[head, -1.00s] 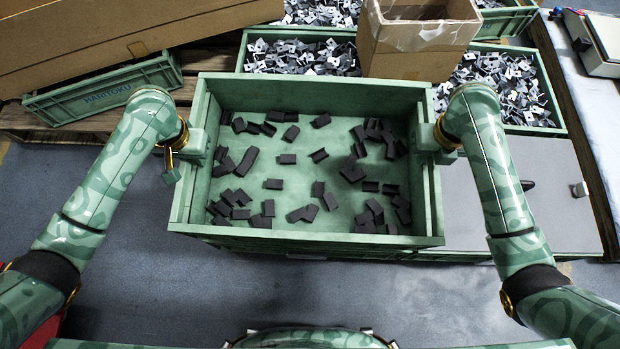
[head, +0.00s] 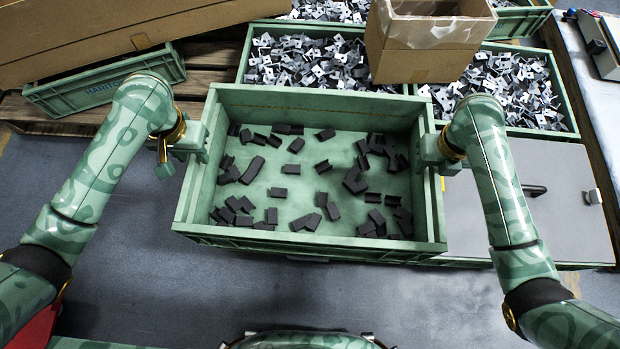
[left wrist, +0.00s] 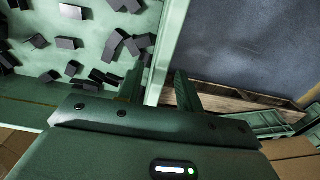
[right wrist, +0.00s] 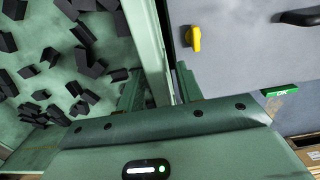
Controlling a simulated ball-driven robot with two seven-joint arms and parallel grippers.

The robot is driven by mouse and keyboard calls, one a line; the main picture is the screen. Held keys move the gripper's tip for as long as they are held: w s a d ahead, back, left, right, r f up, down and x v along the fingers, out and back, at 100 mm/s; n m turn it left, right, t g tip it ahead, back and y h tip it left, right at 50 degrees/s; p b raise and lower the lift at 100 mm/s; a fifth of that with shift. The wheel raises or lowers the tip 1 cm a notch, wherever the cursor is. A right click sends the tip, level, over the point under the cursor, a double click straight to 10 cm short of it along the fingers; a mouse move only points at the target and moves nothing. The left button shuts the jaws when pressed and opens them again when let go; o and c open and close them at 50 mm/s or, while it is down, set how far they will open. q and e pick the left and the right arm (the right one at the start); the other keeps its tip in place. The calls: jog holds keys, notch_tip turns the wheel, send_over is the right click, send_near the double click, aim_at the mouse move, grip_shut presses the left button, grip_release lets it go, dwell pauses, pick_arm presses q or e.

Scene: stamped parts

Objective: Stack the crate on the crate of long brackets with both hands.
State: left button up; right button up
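A green crate (head: 310,236) with several small dark brackets (head: 290,169) inside is in the middle of the head view. My left gripper (head: 203,142) is at its left wall, and my right gripper (head: 432,152) is at its right wall. In the left wrist view my left fingers (left wrist: 160,90) straddle the wall, one inside and one outside. In the right wrist view my right fingers (right wrist: 160,90) straddle the opposite wall the same way. Both look shut on the wall. The crate looks level. I cannot make out a crate of long brackets; what is under the held crate is hidden.
Behind are green bins of shiny metal parts (head: 310,62), with a cardboard box (head: 425,60) on them. A grey panel (head: 535,215) with a dark handle lies close on the right. A long carton (head: 130,35) and a green crate (head: 105,86) are at back left. The front floor is clear.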

pick_arm(q)
notch_tip(320, 180, up, 7)
jog(key=shift+r, duration=0.3)
pick_arm(e)
jog(key=shift+r, duration=0.45)
pick_arm(q)
jog(key=shift+s, duration=0.1)
pick_arm(e)
notch_tip(320, 180, up, 10)
jog(key=shift+w+d+r, duration=0.1)
jog(key=shift+r, duration=0.45)
